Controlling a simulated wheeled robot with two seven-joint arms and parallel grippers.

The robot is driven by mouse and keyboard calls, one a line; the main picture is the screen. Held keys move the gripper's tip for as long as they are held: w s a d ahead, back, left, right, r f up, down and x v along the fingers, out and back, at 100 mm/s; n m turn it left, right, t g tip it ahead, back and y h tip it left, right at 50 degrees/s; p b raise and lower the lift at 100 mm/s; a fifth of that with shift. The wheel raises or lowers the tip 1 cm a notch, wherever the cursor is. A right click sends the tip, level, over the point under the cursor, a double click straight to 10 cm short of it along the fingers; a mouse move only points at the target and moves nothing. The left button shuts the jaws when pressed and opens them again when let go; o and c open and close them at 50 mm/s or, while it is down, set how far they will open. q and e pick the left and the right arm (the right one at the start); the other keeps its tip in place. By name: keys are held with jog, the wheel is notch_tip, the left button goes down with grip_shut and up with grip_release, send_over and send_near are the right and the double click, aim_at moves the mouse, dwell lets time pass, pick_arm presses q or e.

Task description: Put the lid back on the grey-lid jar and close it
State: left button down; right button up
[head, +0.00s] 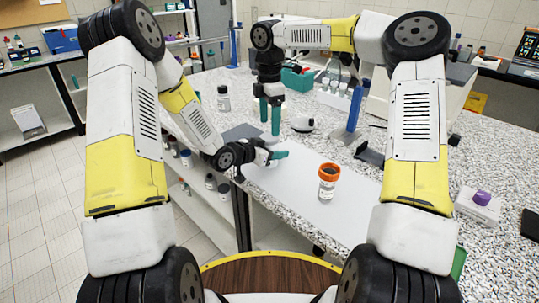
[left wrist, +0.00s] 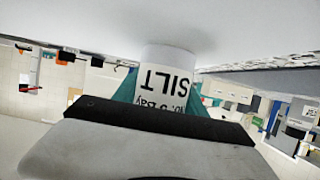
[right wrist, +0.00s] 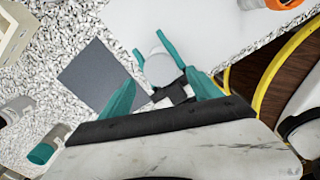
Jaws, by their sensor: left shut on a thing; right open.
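A white jar (left wrist: 165,85) labelled SILT is between the teal fingers of my left gripper (head: 278,154), which is shut on it low over the white mat (head: 300,190). The label appears upside down in the left wrist view. In the right wrist view the jar's pale round top (right wrist: 157,60) shows between the left fingers; I cannot tell whether a lid is on it. My right gripper (head: 271,117) points down above and behind the left one. It is open, with its fingers apart and nothing seen between them. I cannot pick out a loose grey lid.
An open-looking orange-rimmed jar (head: 328,183) stands on the mat to the right. A dark grey pad (right wrist: 103,77) lies left of the held jar. Another jar (head: 223,100) stands behind left. A blue stand (head: 354,108) and a small white device (head: 303,123) are behind right.

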aim_at(269, 137)
jog(key=shift+f, duration=2.6)
jog(key=c, duration=1.5)
jog(key=shift+o, duration=0.2)
jog(key=m, duration=0.3)
jog(key=o, duration=1.5)
jog(key=shift+o, duration=0.2)
jog(key=shift+s, duration=0.1)
jog(key=shift+r, duration=0.1)
